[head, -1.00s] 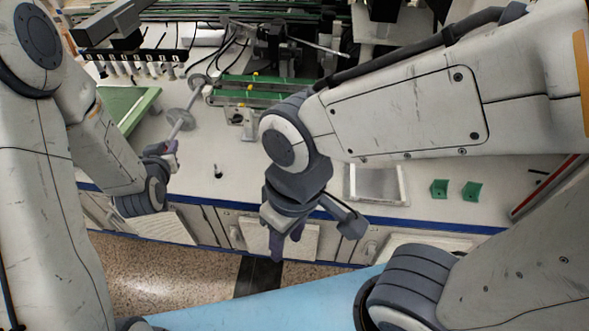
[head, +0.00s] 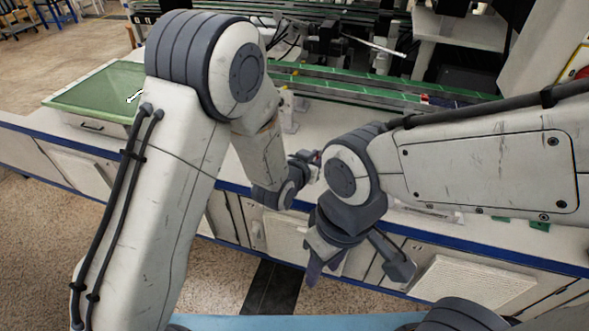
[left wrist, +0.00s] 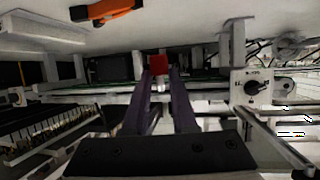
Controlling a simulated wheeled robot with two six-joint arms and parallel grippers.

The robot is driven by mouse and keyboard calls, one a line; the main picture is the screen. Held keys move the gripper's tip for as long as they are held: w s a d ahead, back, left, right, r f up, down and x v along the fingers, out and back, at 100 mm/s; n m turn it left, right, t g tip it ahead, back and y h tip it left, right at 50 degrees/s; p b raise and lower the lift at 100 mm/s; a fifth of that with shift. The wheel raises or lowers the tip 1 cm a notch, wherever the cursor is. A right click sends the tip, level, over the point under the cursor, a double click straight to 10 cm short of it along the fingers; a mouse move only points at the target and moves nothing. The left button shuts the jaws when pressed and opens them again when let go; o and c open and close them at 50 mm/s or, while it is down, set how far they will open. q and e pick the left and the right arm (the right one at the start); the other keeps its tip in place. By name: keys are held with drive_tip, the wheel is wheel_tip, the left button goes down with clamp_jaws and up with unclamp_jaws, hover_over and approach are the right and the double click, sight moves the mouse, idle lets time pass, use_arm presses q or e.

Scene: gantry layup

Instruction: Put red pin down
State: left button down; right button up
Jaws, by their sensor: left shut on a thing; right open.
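The red pin (left wrist: 159,64) shows in the left wrist view between the fingertips of my left gripper (left wrist: 160,82), which is shut on it. In the head view my left gripper (head: 309,161) is over the near part of the white bench, largely hidden behind my right arm's wrist. I cannot make out the pin clearly there. My right gripper (head: 356,266) is open and empty, in front of the bench's blue front edge, with its fingers pointing down.
The white bench (head: 110,125) has a green mat (head: 98,88) at its left. Green rails (head: 350,82) and machinery run along the back. Small green blocks (head: 540,226) lie at the right, partly hidden. An orange-and-black object (left wrist: 105,12) shows in the left wrist view.

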use_arm(q)
drive_tip(key=w+a+f, duration=0.2)
drive_tip(key=w, duration=0.1)
drive_tip(key=w+a+f+b, duration=0.1)
drive_tip(key=w+a+f, duration=0.2)
drive_tip(key=shift+a, duration=0.3)
drive_tip(key=shift+f+b, duration=0.75)
drive_tip(key=shift+f, duration=1.2)
drive_tip(key=shift+f, duration=0.2)
drive_tip(key=c, duration=0.7)
unclamp_jaws()
drive_tip(key=shift+r, duration=0.1)
